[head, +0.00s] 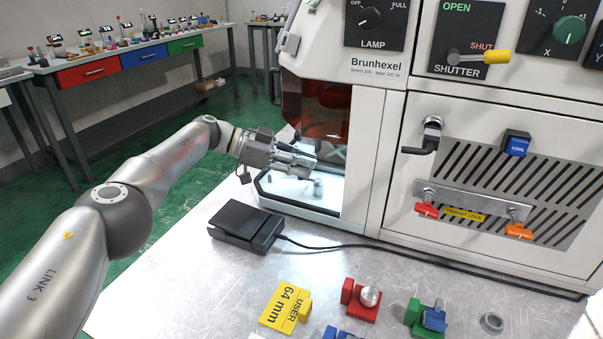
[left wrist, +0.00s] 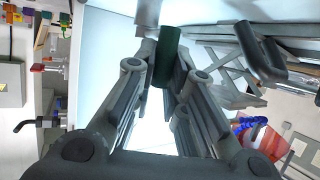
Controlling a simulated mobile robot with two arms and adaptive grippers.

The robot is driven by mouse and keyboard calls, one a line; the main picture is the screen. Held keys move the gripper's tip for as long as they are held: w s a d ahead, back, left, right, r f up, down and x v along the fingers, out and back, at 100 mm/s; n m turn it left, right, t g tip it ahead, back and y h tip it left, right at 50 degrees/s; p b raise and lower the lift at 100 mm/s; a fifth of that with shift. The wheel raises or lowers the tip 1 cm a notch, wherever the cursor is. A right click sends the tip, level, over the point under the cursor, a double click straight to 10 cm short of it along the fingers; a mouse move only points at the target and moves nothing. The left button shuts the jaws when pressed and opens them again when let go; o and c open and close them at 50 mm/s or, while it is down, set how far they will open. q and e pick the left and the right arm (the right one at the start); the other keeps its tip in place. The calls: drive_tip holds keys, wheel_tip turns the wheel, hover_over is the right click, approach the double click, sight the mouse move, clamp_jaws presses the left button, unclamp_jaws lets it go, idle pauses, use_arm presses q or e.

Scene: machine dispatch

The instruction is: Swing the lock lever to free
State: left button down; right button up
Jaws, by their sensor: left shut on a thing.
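My left gripper (head: 308,163) reaches into the open front of the white Brunhexel machine (head: 378,68). In the left wrist view, its fingers are closed on a dark green cylindrical grip (left wrist: 168,56). I take this grip for the lock lever's handle, but the lever's pivot and its lock and free marks are not legible. In the head view the grip is hidden by the fingers. A small pale post (head: 318,187) stands below the fingertips on the chamber floor. My right gripper is not in view.
The front panel bears a transit lock bar (head: 470,200) with red and orange levers, and a black handle (head: 421,146). A black pedal-like box (head: 247,226) with a cable lies on the bench below my left arm. Red, green and blue fixtures and a yellow tag (head: 284,308) occupy the front.

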use_arm(q)
drive_tip(key=shift+w+a+r, duration=0.15)
drive_tip(key=shift+r, duration=0.1)
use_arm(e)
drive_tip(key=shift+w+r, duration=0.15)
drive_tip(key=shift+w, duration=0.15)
use_arm(q)
drive_tip(key=c, duration=1.7)
unclamp_jaws()
drive_tip(key=shift+o, duration=1.2)
drive_tip(key=shift+f, duration=0.25)
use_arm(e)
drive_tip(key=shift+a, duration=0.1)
use_arm(q)
drive_tip(key=v, duration=1.2)
